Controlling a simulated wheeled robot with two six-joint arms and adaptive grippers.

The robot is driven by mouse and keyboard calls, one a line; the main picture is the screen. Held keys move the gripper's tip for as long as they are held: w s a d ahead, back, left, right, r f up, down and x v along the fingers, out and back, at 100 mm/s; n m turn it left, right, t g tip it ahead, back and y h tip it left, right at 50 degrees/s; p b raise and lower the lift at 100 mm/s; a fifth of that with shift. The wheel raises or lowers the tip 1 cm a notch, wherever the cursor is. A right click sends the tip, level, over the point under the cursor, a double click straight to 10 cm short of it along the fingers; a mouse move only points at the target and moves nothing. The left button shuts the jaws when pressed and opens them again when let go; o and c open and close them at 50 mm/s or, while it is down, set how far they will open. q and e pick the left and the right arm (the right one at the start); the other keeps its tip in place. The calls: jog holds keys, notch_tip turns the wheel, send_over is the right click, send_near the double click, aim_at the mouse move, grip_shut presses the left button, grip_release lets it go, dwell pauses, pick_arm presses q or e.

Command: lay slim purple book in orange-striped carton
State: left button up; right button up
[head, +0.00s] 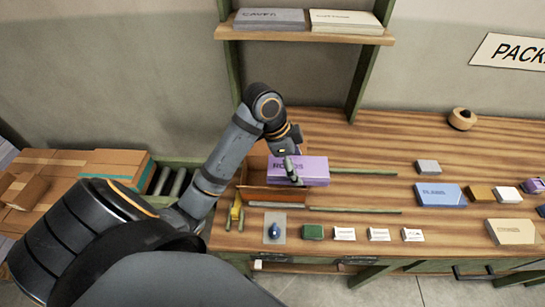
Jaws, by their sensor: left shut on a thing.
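A slim purple book (312,173) with dark lettering is held at its left part by my left gripper (291,170), which is shut on it. The book is over an open brown carton (272,196) on the wooden bench and overhangs its right side. The carton's front flap and left side show. I cannot tell whether the book touches the carton. My right gripper is not in view.
On the wooden bench (380,160) lie a blue book (440,195), a tan book (511,232), small boxes, cards and a tape roll (461,118). Long green strips (340,210) lie near the carton. A shelf (300,34) with two books is above. Brown cartons (70,170) stand left.

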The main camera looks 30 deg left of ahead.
pick_arm(q)
jog(key=f+b, duration=0.1)
jog(key=a+b, duration=0.1)
jog(key=w+a+f+b, duration=0.1)
jog(key=b, duration=0.1)
jog(key=shift+a+f, duration=0.2)
jog(key=shift+f, duration=0.1)
jog(key=b, duration=0.2)
jog(key=a+b, duration=0.1)
jog(key=b, duration=0.1)
jog(key=shift+s+a+f, duration=0.1)
jog(key=shift+s, duration=0.15)
jog(key=a+f, duration=0.1)
jog(key=f, duration=0.1)
jog(key=a+f+p, duration=0.1)
jog(key=a+f, duration=0.1)
jog(key=f, duration=0.1)
jog(key=a+f, duration=0.2)
jog(key=f, duration=0.1)
jog(key=shift+w+p, duration=0.3)
jog(key=shift+p, duration=0.05)
jog(key=shift+d+r, duration=0.1)
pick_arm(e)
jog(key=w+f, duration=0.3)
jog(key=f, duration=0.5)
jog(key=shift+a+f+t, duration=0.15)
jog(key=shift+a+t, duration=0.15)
